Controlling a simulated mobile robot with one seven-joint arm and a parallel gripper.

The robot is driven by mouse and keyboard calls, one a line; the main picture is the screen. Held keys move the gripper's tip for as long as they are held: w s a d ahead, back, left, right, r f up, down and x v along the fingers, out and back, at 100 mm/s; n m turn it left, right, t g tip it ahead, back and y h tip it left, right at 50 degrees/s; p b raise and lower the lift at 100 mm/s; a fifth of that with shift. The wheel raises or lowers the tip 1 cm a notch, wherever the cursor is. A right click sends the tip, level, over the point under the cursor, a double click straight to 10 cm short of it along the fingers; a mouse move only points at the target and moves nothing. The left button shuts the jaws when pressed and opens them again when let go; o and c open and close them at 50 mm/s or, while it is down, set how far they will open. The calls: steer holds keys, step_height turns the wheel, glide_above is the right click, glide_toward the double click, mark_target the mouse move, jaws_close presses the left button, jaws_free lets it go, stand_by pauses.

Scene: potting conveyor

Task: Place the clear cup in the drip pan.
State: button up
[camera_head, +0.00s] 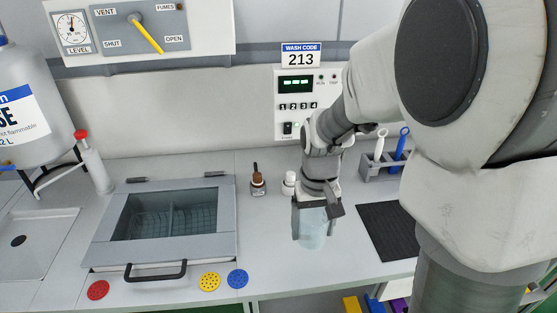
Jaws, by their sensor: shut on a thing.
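The clear cup (313,233) is a pale blue, see-through vessel right of the picture's middle. My gripper (317,205) is shut on it from above, and the fingers hide its upper part. The cup looks upright over the grey counter; I cannot tell whether its base touches the counter. What looks like the drip pan (52,222) is a shallow, pale tray with a dark round hole, at the far left below the large bottle. It looks empty, and the left picture edge cuts it off. My gripper is well to the right of it.
A basin with a windowed lid (105,238) and a dark front handle lies between cup and pan. A red-topped bottle (95,168) and the large jug (25,105) stand near the pan. Small bottles (258,183) stand behind the cup; a black mat (385,232) lies right.

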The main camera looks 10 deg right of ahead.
mark_target(306, 216)
steer(key=w+f, duration=0.1)
steer(key=w, duration=0.1)
steer(key=w+f, duration=0.2)
steer(key=w, duration=0.1)
steer(key=w+f, duration=0.1)
steer(key=w, duration=0.1)
steer(key=shift+w+d+f, duration=0.2)
steer(key=shift+w+f, duration=0.05)
steer(key=shift+f, duration=0.1)
steer(key=shift+f+b, duration=0.55)
steer(key=shift+f, duration=1.35)
steer(key=shift+f, duration=0.2)
steer(key=o, duration=1.2)
steer(key=shift+r, duration=0.15)
